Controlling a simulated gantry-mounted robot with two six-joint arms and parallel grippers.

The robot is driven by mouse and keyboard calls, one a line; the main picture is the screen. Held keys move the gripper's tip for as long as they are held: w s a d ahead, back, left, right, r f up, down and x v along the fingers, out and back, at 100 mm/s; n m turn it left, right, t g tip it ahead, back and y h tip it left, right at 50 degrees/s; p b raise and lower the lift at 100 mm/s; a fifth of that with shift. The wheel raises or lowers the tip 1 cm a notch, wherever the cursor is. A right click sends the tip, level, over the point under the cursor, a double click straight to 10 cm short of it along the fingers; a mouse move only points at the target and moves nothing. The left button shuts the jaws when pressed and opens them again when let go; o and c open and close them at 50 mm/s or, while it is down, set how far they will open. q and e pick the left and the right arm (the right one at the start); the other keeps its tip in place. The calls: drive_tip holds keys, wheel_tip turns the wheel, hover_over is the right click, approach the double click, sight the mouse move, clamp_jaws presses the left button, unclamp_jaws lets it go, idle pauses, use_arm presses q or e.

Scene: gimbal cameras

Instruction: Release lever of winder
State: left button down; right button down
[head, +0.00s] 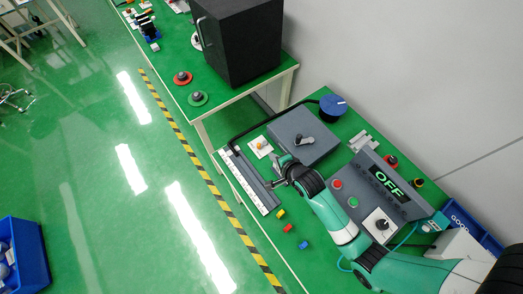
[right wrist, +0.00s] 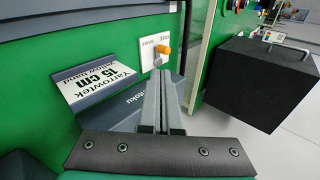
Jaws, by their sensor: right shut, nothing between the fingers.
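A white plate (head: 256,153) with a small orange-tipped lever (head: 260,146) sits on the green table, left of a grey box. In the right wrist view the orange-tipped lever (right wrist: 163,49) stands out from its white plate (right wrist: 149,44), just beyond the fingertips. My right gripper (head: 275,183) is below the plate in the head view; its fingers (right wrist: 160,72) are shut and empty. Contact with the lever cannot be told. The grey box (head: 318,152) carries a dark crank-like handle (head: 304,140). Which part is the winder is not clear. My left gripper is out of view.
A long ruler-like bar (head: 235,168) lies along the table's left edge. A control box with an OFF display (head: 387,184) stands right of my right arm. A blue round part (head: 333,104) is behind. Small coloured blocks (head: 288,228) lie in front. A black box (head: 237,45) stands further back.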

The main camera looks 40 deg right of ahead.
drive_tip(key=b, duration=0.5)
approach(260, 148)
drive_tip(key=shift+w+f, duration=0.45)
drive_tip(key=shift+f, duration=0.15)
drive_tip(key=b+x, duration=0.1)
drive_tip(key=x, duration=0.3)
drive_tip(key=shift+w+d+r+b, duration=0.1)
drive_tip(key=shift+w+r+b, duration=0.05)
drive_tip(key=shift+w+b, duration=0.15)
drive_tip(key=shift+s, duration=0.1)
